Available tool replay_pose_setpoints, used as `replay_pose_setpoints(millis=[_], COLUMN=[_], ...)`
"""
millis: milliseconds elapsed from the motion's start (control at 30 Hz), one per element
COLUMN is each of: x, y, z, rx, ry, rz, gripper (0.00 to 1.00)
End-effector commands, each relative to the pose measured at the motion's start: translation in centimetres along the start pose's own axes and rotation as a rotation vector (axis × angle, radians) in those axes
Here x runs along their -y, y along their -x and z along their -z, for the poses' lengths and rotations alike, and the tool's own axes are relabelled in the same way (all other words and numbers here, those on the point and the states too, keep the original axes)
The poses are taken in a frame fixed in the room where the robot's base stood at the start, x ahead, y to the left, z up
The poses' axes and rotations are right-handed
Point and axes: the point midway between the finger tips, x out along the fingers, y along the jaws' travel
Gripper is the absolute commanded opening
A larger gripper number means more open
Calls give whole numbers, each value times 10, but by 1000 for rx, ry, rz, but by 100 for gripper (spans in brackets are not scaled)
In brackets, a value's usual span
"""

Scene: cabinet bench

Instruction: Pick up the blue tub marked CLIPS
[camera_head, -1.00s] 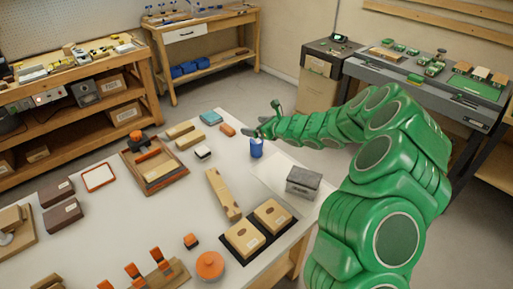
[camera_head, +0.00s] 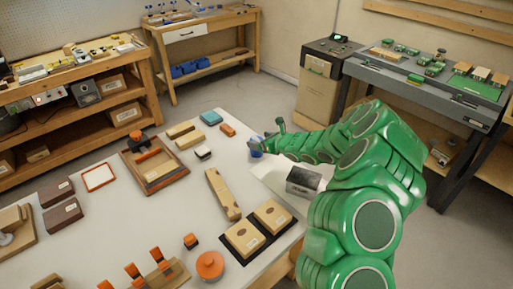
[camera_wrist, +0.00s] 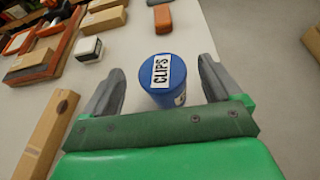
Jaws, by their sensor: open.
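The blue tub (camera_wrist: 163,82) is round and stands on the white table, with a white CLIPS label facing up on its top in the wrist view. My gripper (camera_wrist: 160,88) is open, one grey finger on each side of the tub, and gaps show between fingers and tub. In the head view the tub (camera_head: 256,154) is mostly hidden by my gripper (camera_head: 258,144), with only a bit of blue showing.
A grey box (camera_head: 303,182) stands near the table's right edge, close to my arm. A long wooden block (camera_head: 222,193) and a small black-and-white box (camera_head: 203,152) lie left of the tub. An orange block (camera_head: 227,130) and a teal block (camera_head: 211,118) lie behind it.

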Motion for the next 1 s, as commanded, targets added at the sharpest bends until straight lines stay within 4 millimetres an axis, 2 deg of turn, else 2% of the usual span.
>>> replay_pose_setpoints(millis=[200, 433, 733, 1000], x=[1, 0, 1, 1], y=[-10, -34, -38, -38], z=[24, 21, 20, 20], rx=[-5, -4, -1, -1], ry=[-2, 2, 1, 0], rz=[0, -1, 1, 0], gripper=[91, 91, 91, 52])
